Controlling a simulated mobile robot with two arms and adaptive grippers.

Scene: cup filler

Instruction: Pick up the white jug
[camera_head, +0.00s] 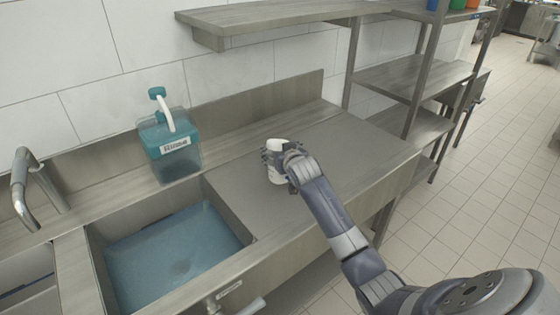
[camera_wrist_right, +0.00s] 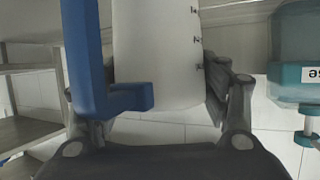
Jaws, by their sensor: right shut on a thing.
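The white jug (camera_head: 272,174) is upright at the drainboard beside the sink, partly hidden by my right gripper. In the right wrist view the jug (camera_wrist_right: 158,55) is large and close, with dark measuring marks and a blue handle (camera_wrist_right: 88,65). My right gripper (camera_head: 277,160) is shut on the jug, with fingers at both sides of its body. I cannot tell whether the jug's base touches the drainboard. My left gripper is not in view.
A teal-topped dispenser (camera_head: 173,150) stands behind the sink (camera_head: 172,250), left of the jug. A faucet (camera_head: 30,185) is at the far left. A shelf (camera_head: 270,18) hangs above. The drainboard (camera_head: 350,150) is clear to the right, near a rack (camera_head: 405,75).

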